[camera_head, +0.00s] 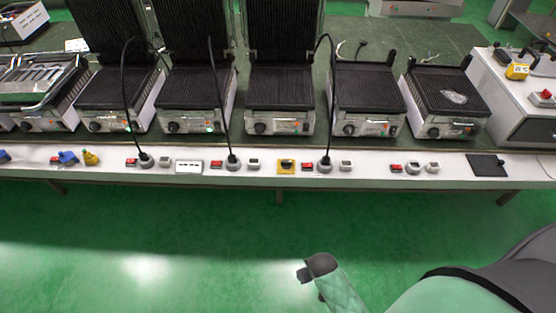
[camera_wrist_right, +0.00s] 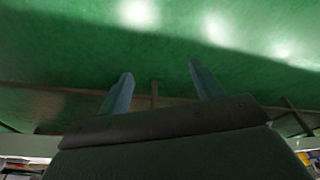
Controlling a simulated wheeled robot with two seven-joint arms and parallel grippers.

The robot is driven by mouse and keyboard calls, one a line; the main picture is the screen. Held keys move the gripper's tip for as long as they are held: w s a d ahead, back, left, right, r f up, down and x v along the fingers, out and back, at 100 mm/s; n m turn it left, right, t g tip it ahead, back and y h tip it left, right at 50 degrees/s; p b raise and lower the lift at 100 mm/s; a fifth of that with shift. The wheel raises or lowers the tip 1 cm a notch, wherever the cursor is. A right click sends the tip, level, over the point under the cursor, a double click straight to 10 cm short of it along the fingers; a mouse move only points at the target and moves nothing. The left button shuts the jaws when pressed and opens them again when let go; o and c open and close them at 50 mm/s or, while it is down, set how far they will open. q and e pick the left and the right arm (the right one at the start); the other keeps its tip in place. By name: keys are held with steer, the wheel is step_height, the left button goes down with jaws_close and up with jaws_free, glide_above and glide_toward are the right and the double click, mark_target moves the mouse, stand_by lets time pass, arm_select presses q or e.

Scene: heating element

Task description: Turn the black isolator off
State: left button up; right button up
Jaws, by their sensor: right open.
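The black isolator (camera_head: 287,167) is a small black knob on a yellow plate, set on the white front strip of the bench near the middle in the head view. Its exact knob angle is too small to tell. My right gripper (camera_head: 308,275) is low in front of the bench, over the green floor, well apart from the isolator. The right wrist view shows its two fingers (camera_wrist_right: 160,75) spread apart with nothing between them. The isolator cannot be made out in the right wrist view. My left gripper is not in view.
Red switches (camera_head: 307,167) and grey sockets flank the isolator, and a black cable rises from a nearby plug (camera_head: 325,163). Several contact grills (camera_head: 280,105) stand behind the strip. A black pad (camera_head: 487,165) lies at the right end. The floor (camera_head: 150,240) in front is clear.

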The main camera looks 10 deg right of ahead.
steer(key=w+a+r+y+p, duration=0.1)
steer(key=w+a+r, duration=0.2)
steer(key=r, duration=0.7)
steer(key=w+a+r+y, duration=0.1)
steer(key=w+a+r, duration=0.25)
steer(key=r, duration=0.65)
steer(key=w+a+f, duration=0.1)
steer(key=w+a, duration=0.5)
steer(key=w, duration=0.3)
steer(key=m+g+h, duration=0.2)
steer(key=m+g, duration=0.1)
steer(key=m, duration=0.2)
glide_above(286, 161)
step_height(286, 161, down, 3)
steer(key=shift+s+f, duration=0.1)
steer(key=shift+f, duration=0.1)
steer(key=shift+d+p, duration=0.1)
steer(key=shift+p, duration=0.2)
steer(key=shift+f, duration=0.25)
steer(key=shift+f+p, duration=1.15)
steer(key=shift+f, duration=2.45)
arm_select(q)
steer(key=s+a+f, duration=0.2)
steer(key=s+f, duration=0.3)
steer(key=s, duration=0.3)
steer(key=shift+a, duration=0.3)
